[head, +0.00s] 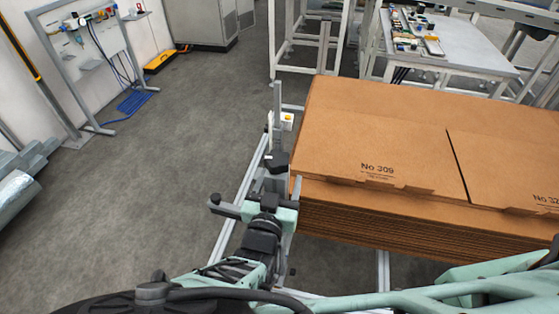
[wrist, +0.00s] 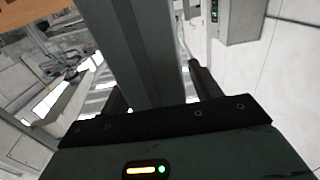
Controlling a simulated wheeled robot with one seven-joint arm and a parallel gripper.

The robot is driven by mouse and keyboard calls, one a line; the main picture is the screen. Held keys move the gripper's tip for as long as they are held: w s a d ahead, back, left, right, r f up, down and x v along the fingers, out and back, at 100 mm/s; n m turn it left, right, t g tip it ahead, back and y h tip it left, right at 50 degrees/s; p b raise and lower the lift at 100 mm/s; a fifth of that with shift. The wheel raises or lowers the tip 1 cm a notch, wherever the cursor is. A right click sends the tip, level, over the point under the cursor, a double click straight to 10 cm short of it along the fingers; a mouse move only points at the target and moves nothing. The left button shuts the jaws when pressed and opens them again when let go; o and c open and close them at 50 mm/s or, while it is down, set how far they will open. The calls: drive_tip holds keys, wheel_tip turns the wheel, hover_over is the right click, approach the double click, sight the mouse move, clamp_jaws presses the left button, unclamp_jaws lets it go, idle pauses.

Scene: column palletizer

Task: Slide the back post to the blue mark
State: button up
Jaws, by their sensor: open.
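A grey upright post (head: 277,112) stands at the left edge of the cardboard stack in the head view. My gripper (head: 277,160) is open low in front of this post. In the wrist view the grey post (wrist: 145,50) runs between the two dark fingers of my gripper (wrist: 163,90), with a gap visible on the right side. Contact on the left side cannot be told. Another grey post (head: 324,45) stands farther off, behind the stack. I cannot tell from the pictures which one is the back post. No blue mark can be made out.
The cardboard stack (head: 375,130) fills the right side, close beside my arm. A small white-and-yellow box (head: 287,121) sits beside the near post. Grey floor (head: 185,140) at left is open.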

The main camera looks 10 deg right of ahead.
drive_tip(key=shift+w, duration=0.1)
clamp_jaws()
drive_tip(key=b+x, duration=0.4)
drive_tip(key=x, duration=0.8)
drive_tip(key=shift+w+r, duration=0.1)
drive_tip(key=shift+w, duration=0.05)
drive_tip(key=shift+c, duration=1.5)
unclamp_jaws()
drive_tip(key=o, duration=0.3)
drive_tip(key=shift+w+d, duration=0.1)
